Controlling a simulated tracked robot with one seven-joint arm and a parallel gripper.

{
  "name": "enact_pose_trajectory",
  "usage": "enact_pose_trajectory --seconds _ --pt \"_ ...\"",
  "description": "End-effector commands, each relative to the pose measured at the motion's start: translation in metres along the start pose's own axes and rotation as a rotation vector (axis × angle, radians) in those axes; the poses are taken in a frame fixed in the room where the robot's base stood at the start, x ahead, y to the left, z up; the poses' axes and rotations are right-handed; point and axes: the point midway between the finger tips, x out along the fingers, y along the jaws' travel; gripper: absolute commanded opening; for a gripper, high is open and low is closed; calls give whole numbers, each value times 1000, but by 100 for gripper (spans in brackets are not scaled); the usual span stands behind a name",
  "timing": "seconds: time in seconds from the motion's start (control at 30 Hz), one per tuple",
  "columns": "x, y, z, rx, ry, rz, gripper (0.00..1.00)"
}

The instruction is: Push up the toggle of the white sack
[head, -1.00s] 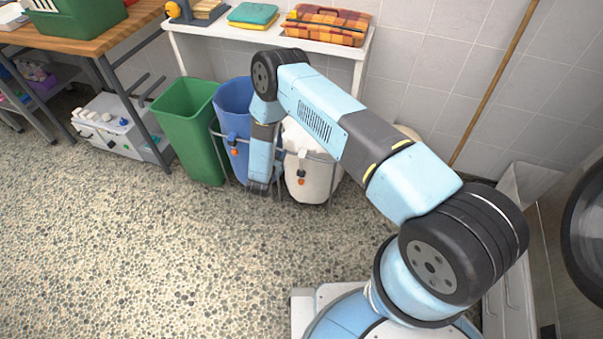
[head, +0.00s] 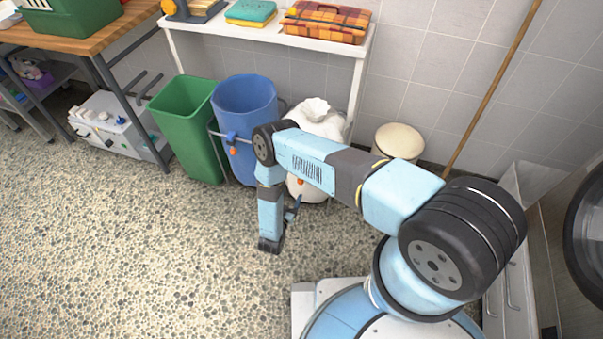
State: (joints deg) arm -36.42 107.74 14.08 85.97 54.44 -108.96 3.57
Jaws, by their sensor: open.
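The white sack (head: 318,118) hangs in a metal frame beside the blue sack (head: 245,98). My forearm covers much of its front. A small orange part (head: 300,181) shows just below my arm, at the white sack's front; the rest of its toggle is hidden. The blue sack has its own toggle, blue with an orange part (head: 233,151). My gripper (head: 270,247) points down in front of the sacks, apart from them, over the pebbled floor. It is small in this view and holds nothing that I can see.
A green bin (head: 190,125) stands left of the blue sack. A cream lidded bin (head: 399,141) and a wooden pole (head: 490,90) are to the right. A white shelf (head: 270,37) is behind. The floor (head: 150,260) in front is clear.

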Motion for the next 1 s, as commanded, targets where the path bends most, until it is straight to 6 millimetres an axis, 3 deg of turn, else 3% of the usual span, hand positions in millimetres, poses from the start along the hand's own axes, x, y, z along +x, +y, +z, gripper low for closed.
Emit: enact_pose_trajectory --seconds 0.17,0.7,1.0 --pt "8 1 1 -3 5 -1 68" --pt "96 -2 0 -1 5 -4 68" --pt "129 -2 1 -2 3 -5 68"
